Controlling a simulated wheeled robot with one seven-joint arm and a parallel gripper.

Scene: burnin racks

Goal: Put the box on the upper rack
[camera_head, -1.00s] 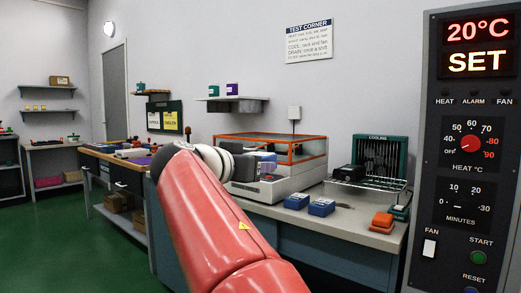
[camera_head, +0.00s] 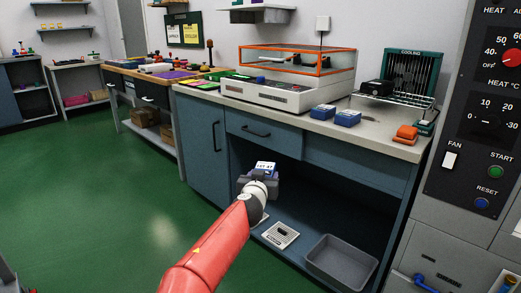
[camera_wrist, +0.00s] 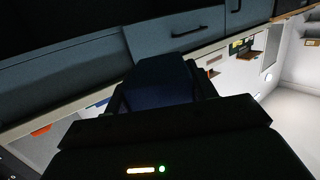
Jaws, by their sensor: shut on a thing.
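The box (camera_head: 265,167) is blue with a white printed label on top. My gripper (camera_head: 260,180) is shut on it in front of the open bay under the bench, below the bench top. In the wrist view the box (camera_wrist: 160,80) is a dark blue shape between the jaws, its details lost in shadow. A wire cooling rack (camera_head: 385,101) with a dark green back stands on the bench and bears a black box. No pair of upper and lower racks can be made out.
Two blue boxes (camera_head: 346,118) and an orange item (camera_head: 407,133) lie on the bench (camera_head: 390,146) near a white machine (camera_head: 270,92). A grey tray (camera_head: 342,264) and a white drain plate (camera_head: 281,235) lie below. The control panel (camera_head: 480,130) stands right. Green floor is clear at left.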

